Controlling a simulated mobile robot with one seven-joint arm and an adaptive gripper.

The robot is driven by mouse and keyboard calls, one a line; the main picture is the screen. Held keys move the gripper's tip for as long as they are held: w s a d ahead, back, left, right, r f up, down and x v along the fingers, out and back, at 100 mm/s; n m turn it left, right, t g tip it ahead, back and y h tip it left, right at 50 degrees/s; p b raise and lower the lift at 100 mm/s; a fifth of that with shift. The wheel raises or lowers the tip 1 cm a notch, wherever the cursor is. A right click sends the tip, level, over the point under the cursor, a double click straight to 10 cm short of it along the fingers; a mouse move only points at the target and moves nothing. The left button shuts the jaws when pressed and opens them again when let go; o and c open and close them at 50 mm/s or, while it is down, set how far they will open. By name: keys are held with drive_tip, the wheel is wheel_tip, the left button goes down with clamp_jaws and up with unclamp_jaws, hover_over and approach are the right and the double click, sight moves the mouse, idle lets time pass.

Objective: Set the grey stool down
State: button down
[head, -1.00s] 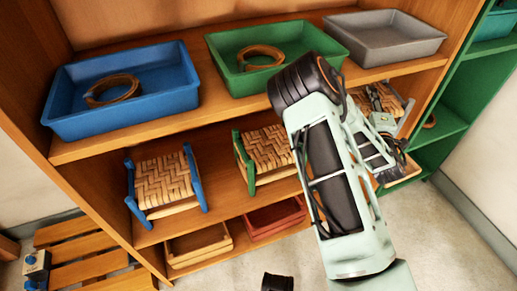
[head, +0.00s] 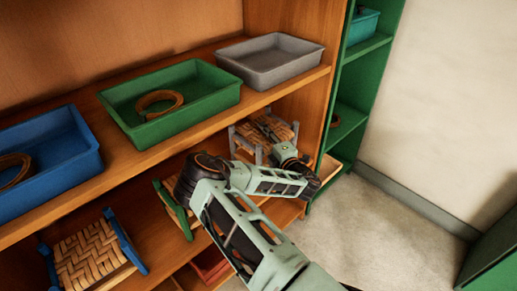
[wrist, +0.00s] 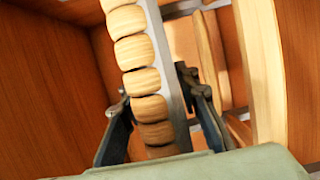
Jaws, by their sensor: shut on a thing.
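The grey stool (head: 262,132), with a woven tan seat and grey side frames, is in the right part of the middle shelf level in the head view. My gripper (head: 288,153) is at its near right side, and my wrist hides part of the stool. In the wrist view, the grey side bar (wrist: 172,65) with the rounded woven seat edge runs between the two dark fingers of my gripper (wrist: 160,115), which are shut on it. The lower legs are hard to see, and I cannot tell whether they touch the shelf board.
A green-framed stool (head: 176,205) stands left of my arm, and a blue-framed stool (head: 92,258) farther left. Above are a blue tray (head: 45,165), a green tray (head: 170,98) and a grey tray (head: 270,60). The wooden shelf's right wall (head: 322,110) is close to the grey stool.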

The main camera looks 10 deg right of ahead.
drive_tip(key=shift+f+b, duration=0.7)
drive_tip(key=shift+f, duration=1.5)
drive_tip(key=shift+f, duration=0.15)
drive_tip(key=c, duration=1.5)
unclamp_jaws()
drive_tip(key=shift+o, duration=0.2)
drive_tip(key=p+v, duration=0.2)
drive_tip(key=v, duration=1)
drive_tip(key=shift+p, duration=0.35)
